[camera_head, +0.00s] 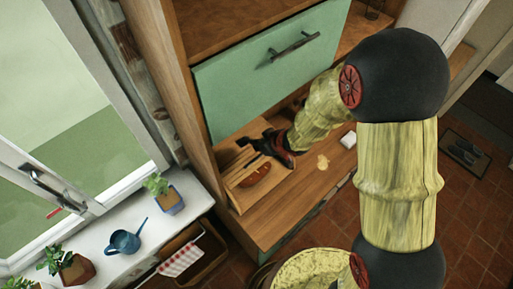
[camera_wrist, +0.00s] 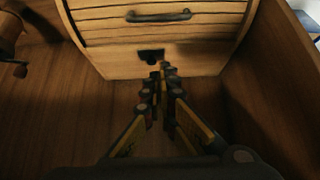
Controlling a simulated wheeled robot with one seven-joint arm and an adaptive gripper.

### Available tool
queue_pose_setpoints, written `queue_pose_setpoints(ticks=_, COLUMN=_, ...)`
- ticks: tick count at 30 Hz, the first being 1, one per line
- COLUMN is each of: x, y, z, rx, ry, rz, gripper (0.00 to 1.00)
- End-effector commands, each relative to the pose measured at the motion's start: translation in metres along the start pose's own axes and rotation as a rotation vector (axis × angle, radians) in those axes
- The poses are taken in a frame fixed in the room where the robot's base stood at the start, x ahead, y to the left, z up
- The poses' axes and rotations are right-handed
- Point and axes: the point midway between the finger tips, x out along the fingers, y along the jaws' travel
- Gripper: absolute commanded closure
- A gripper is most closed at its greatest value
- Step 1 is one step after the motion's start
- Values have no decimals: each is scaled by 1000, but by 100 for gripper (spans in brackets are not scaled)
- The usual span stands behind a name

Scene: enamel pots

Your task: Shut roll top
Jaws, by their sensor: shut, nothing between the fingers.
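The roll top box (camera_wrist: 160,60) is pale wood, with a slatted curved front and a dark bar handle (camera_wrist: 158,16) across it in the wrist view. The slats reach down to a plain lower panel, and I see no gap between them. The top of the box is cut off. My gripper (camera_wrist: 163,70) is shut and empty, its tips just in front of the lower panel, below the handle. A dark patch shows beside the tips. In the head view the box (camera_head: 238,160) sits low in the cabinet, partly behind my gripper (camera_head: 264,146).
A green cabinet door (camera_head: 265,70) with a dark handle hangs above the box. A wooden side wall (camera_wrist: 268,90) stands close on the right in the wrist view. A brown object (camera_wrist: 10,35) stands at the left.

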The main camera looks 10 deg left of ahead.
Motion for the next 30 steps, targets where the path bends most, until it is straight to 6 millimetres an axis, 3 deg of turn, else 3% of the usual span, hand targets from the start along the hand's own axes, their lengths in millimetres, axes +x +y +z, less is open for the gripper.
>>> queue_pose_setpoints(ticks=16, x=96, y=0, z=2, rx=0, ry=-5, rz=0, gripper=100)
queue_pose_setpoints(ticks=22, x=81, y=1, z=29, rx=2, ry=-4, rz=2, gripper=100)
queue_pose_setpoints(ticks=30, x=78, y=0, z=39, rx=0, ry=-3, rz=2, gripper=100)
